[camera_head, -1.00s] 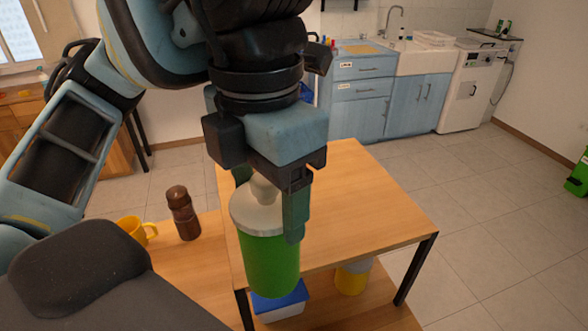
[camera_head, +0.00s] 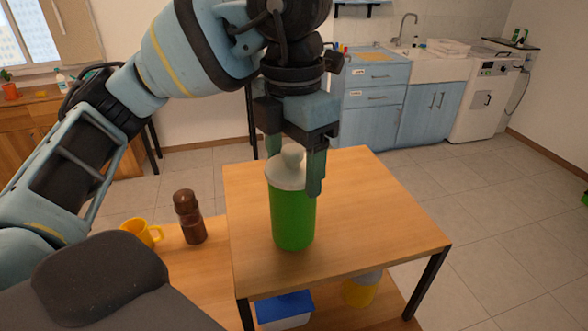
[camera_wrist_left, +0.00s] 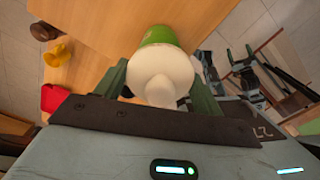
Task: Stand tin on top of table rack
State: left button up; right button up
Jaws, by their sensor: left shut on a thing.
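A green tin (camera_head: 293,218) with a pale lid and knob is upright over the top of the wooden table rack (camera_head: 375,205). My left gripper (camera_head: 296,170) is shut on the tin's lid from above, with one finger on each side of the knob. I cannot tell whether the tin's base touches the rack top. In the left wrist view the white lid (camera_wrist_left: 160,72) sits between the two green fingers, with the green tin body (camera_wrist_left: 158,36) beyond. My right gripper is not in view.
A brown shaker (camera_head: 188,218) and a yellow mug (camera_head: 142,232) stand on the lower tabletop to the left of the rack. A blue-lidded box (camera_head: 284,306) and a yellow container (camera_head: 362,288) sit beneath the rack. The rack's right side is clear.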

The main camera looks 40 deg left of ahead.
pick_arm(q)
jog(key=shift+f, duration=0.8)
jog(key=shift+f, duration=0.15)
jog(key=o, duration=1.5)
jog(key=shift+c, duration=0.2)
